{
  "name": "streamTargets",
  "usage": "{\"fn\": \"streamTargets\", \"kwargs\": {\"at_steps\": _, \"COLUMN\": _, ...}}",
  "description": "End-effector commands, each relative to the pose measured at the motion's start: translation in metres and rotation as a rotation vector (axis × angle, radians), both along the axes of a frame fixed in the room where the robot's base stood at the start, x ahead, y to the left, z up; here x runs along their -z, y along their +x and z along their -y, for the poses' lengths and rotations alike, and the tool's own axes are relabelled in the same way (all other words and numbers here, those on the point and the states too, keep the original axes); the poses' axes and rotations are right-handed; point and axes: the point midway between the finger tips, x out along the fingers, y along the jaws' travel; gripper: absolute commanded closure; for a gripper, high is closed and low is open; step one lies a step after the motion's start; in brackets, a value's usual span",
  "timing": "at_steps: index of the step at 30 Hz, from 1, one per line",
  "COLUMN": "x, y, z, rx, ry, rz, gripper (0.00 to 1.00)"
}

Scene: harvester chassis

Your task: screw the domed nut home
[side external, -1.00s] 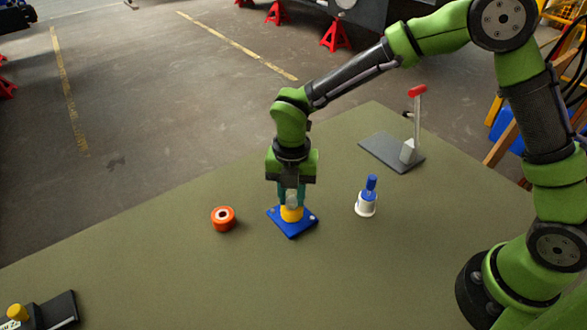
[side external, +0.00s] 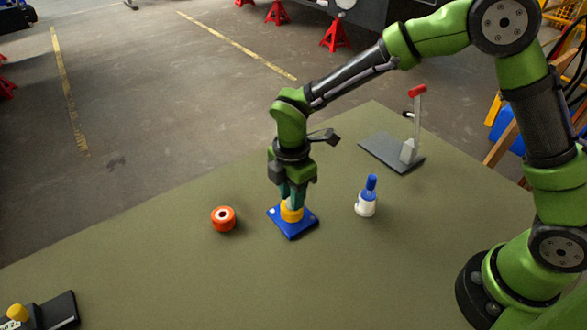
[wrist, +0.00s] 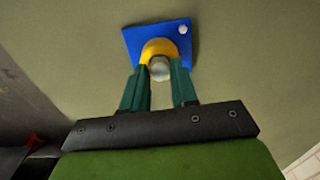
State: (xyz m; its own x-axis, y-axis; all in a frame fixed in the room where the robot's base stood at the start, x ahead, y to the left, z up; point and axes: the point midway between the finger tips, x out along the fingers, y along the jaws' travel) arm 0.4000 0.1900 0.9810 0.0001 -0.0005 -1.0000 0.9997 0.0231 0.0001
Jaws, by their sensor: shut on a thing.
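The domed nut (wrist: 160,69) is a pale grey, rounded piece over a yellow collar (side external: 291,214). The collar stands on a blue square plate (side external: 293,231) with light bolt heads at its corners. My gripper (wrist: 160,77) points down with its green fingers shut on the nut, one on each side. In the side external view my fingers (side external: 292,203) hide most of the nut. The thread under the nut is hidden, so I cannot tell how far down it sits.
A white holder with a blue-handled piece (side external: 367,197) stands to the right. A grey plate with a red-topped lever (side external: 413,130) is behind. A dark block with a yellow knob (side external: 43,312) is at bottom left.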

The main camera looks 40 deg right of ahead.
Motion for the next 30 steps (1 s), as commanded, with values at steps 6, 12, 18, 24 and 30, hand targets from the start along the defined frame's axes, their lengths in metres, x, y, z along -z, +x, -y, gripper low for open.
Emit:
{"fn": "streamTargets", "kwargs": {"at_steps": 6, "x": -0.0002, "y": 0.0003, "z": -0.0001, "rx": 0.012, "ry": 0.001, "rz": 0.001, "gripper": 1.00}}
{"fn": "streamTargets", "kwargs": {"at_steps": 12, "x": -0.0002, "y": 0.0003, "z": -0.0001, "rx": 0.125, "ry": 0.000, "rz": 0.001, "gripper": 1.00}}
{"fn": "streamTargets", "kwargs": {"at_steps": 18, "x": 0.0000, "y": 0.0002, "z": -0.0003, "rx": 0.397, "ry": 0.000, "rz": 0.002, "gripper": 1.00}}
{"fn": "streamTargets", "kwargs": {"at_steps": 24, "x": 0.0001, "y": 0.0004, "z": 0.0000, "rx": 0.464, "ry": 0.001, "rz": 0.001, "gripper": 1.00}}
{"fn": "streamTargets", "kwargs": {"at_steps": 30, "x": 0.0001, "y": 0.0004, "z": 0.0000, "rx": 0.475, "ry": 0.001, "rz": 0.001, "gripper": 1.00}}
